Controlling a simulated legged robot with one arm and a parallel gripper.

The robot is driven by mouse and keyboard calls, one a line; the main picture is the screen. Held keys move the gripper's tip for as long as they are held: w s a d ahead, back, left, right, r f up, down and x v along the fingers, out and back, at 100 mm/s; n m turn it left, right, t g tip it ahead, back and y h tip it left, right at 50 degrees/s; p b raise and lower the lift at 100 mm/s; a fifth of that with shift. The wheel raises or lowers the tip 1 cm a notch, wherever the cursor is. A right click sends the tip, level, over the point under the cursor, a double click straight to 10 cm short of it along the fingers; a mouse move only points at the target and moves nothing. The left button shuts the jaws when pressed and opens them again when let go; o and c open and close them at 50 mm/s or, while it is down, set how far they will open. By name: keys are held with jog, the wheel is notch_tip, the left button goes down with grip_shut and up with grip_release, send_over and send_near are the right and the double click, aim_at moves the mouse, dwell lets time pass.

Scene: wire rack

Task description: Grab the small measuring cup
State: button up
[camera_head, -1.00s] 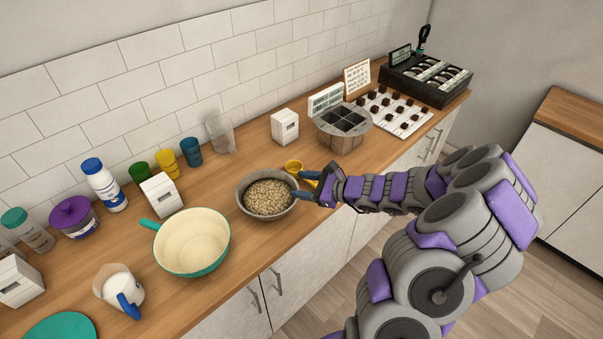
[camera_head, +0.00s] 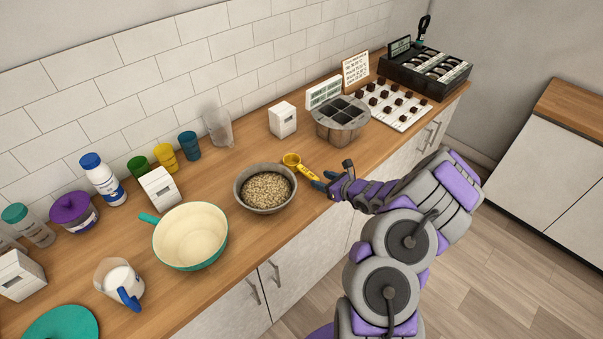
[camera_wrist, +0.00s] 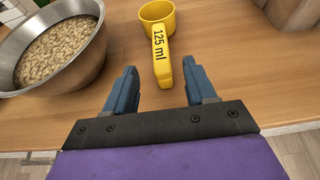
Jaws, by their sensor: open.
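A small yellow measuring cup (camera_head: 291,160) lies on the wooden counter, just right of a metal bowl of grain. In the wrist view the measuring cup (camera_wrist: 158,18) has its bowl at the top and its handle, marked "125 ml", pointing down toward me. My gripper (camera_head: 325,181) is at the counter's front edge, near the handle's end. In the wrist view my gripper (camera_wrist: 160,88) is open and empty, its two blue fingers apart on either side of the handle's near end. The handle tip shows between the fingers, closer to the right one.
A cream pan (camera_head: 190,237) is farther left. A round divided container (camera_head: 341,127) stands to the right.

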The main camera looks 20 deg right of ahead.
aim_at(314, 176)
jog(key=shift+w+d+f, duration=0.15)
jog(key=shift+w+f, duration=0.15)
jog(key=shift+w, duration=0.25)
jog(key=shift+w+d+f, duration=0.1)
jog(key=shift+w+f, duration=0.15)
jog(key=shift+w, duration=0.25)
jog(key=shift+w+a, duration=0.35)
jog(key=shift+a, duration=0.05)
jog(key=w, duration=0.1)
jog(key=w+a+f, duration=0.1)
jog(key=w+a+f+b, duration=0.1)
jog(key=shift+w+a, duration=0.25)
jog(key=shift+w, duration=0.25)
jog(key=shift+d, duration=0.6)
jog(key=shift+a, duration=0.55)
jog(key=c, duration=0.7)
jog(key=shift+d, duration=0.1)
jog(key=c, duration=0.3)
jog(key=shift+d, duration=0.25)
grip_shut()
